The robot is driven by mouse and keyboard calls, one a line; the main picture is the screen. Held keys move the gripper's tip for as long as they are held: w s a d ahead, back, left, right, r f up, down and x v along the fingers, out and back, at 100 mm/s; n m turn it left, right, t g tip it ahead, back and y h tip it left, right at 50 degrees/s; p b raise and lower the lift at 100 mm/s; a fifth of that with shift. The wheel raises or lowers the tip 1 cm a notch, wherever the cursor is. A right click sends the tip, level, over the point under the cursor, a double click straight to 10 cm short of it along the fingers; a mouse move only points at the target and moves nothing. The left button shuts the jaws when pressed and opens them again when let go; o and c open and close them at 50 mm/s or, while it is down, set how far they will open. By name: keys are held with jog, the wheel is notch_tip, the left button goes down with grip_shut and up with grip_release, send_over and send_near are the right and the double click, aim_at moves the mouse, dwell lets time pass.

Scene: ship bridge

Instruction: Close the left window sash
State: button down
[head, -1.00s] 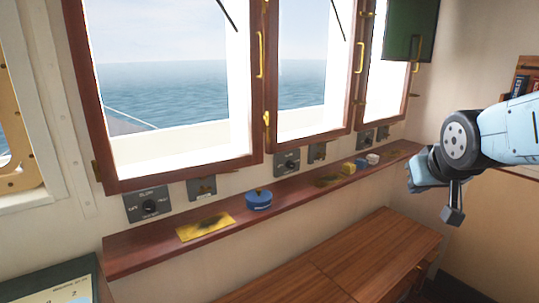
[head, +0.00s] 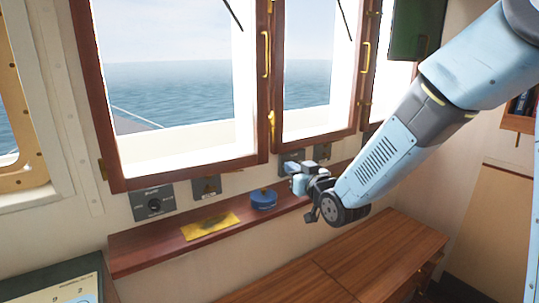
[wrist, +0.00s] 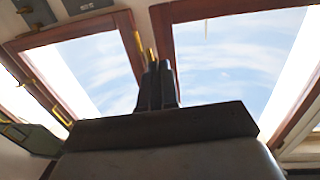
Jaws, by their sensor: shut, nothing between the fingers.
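The left window sash (head: 185,176) is a brown wooden frame around clear glass in the head view. It has brass hinges on its left edge and a brass handle (head: 265,54) on its right side. I cannot tell how far it stands from its frame. My gripper (head: 297,178) is in front of the sill, below and right of the sash's lower right corner, apart from it. In the wrist view the picture is turned over, and the shut, empty fingers (wrist: 155,80) point toward the gap between two sashes. The left sash (wrist: 166,45) shows there to their right.
A middle sash (head: 310,136) stands to the right, and a green box (head: 416,28) hangs beyond it. The sill (head: 150,248) holds a yellow cloth (head: 210,224) and a blue round tin (head: 263,199). Switch panels (head: 152,203) line the wall. A wooden cabinet (head: 290,280) stands below.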

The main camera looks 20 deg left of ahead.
aim_at(263, 150)
jog(key=x, duration=1.4)
jog(key=shift+a+r, duration=0.1)
jog(key=shift+a, duration=0.15)
